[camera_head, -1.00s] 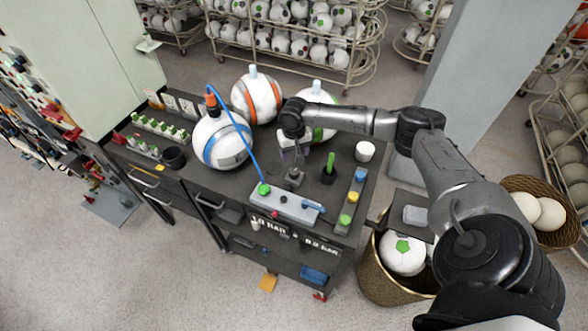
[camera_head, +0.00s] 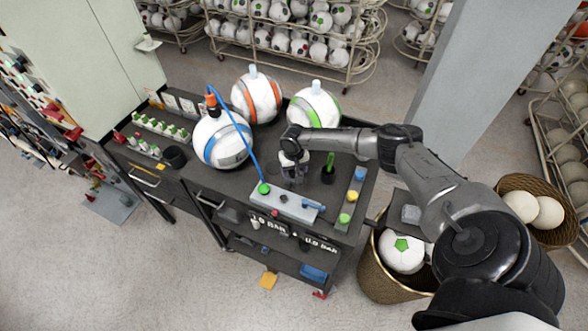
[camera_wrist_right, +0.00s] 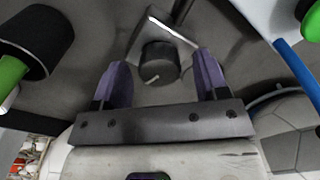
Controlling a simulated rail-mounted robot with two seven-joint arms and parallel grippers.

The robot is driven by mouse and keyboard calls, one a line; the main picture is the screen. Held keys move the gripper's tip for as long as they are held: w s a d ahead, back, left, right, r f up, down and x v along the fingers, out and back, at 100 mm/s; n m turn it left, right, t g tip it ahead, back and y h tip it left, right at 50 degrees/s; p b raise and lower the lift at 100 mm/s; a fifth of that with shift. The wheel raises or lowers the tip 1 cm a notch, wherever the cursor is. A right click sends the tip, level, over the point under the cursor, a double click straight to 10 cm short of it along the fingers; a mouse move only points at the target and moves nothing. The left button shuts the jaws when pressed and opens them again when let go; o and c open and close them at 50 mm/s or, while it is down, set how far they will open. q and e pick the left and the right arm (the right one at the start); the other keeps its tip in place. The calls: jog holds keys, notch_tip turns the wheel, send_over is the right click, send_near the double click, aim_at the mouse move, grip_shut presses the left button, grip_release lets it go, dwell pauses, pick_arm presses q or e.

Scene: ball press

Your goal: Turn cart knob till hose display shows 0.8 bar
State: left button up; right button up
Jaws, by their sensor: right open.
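The cart knob (camera_wrist_right: 158,64) is a dark round knob with a light pointer line on a metal bracket. In the right wrist view it lies between the two purple fingers of my open right gripper (camera_wrist_right: 164,78); I cannot tell whether they touch it. In the head view the right gripper (camera_head: 293,178) points down at the cart top and hides the knob. A blue hose (camera_head: 243,135) runs from the blue-striped ball (camera_head: 222,142) to a grey box (camera_head: 284,203) with a green fitting. White BAR lettering (camera_head: 270,228) shows on the cart front; its digits are not clearly legible.
An orange-striped ball (camera_head: 256,98) and a green-striped ball (camera_head: 314,107) stand at the back of the cart (camera_head: 215,185). A black holder with a green handle (camera_head: 328,170) stands right of the gripper. A basket (camera_head: 375,275) holds a ball at the cart's right.

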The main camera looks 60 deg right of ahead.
jog(key=c, duration=0.9)
jog(key=shift+n, duration=0.3)
jog(key=shift+n+p, duration=0.3)
jog(key=shift+n, duration=2.3)
